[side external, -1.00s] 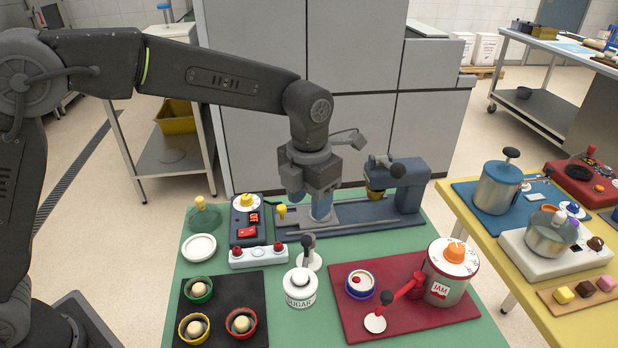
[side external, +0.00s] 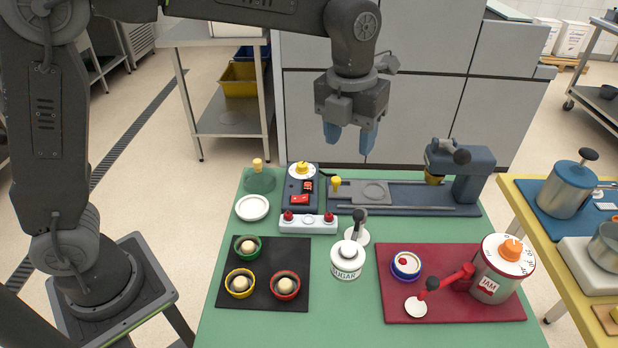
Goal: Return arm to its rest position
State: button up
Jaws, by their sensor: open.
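My gripper (side external: 350,138) hangs with its two blue fingers pointing down, apart and with nothing between them. It is above the far edge of the green table (side external: 225,290), higher than the things on it. Below it are the blue-grey machine (side external: 405,196) with a round plate on its bed, and the dark control box (side external: 300,187) with a white dial and a red switch. My arm reaches in from the upper left, and part of it is cut off by the top of the picture.
On the table are a black mat (side external: 263,312) with several small bowls, a white sugar jar (side external: 347,259), a red board (side external: 440,315) with a jam pot (side external: 497,268), and a white plate (side external: 252,208). Grey cabinets (side external: 420,100) stand behind. A yellow table (side external: 530,215) is at the right.

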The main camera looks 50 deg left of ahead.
jog(key=s+a+r+n+t, duration=0.15)
jog(key=s+a+n, duration=0.3)
jog(key=n, duration=0.45)
jog(key=s+a+r+n+t, duration=0.1)
jog(key=s+a+r+n, duration=0.1)
jog(key=s+a+n, duration=0.35)
jog(key=s+a+f+n+t, duration=0.2)
jog(key=s+n, duration=0.8)
jog(key=n, duration=0.8)
jog(key=shift+s+a+f+n, duration=0.2)
jog(key=shift+a+f+n, duration=0.25)
jog(key=shift+f, duration=0.35)
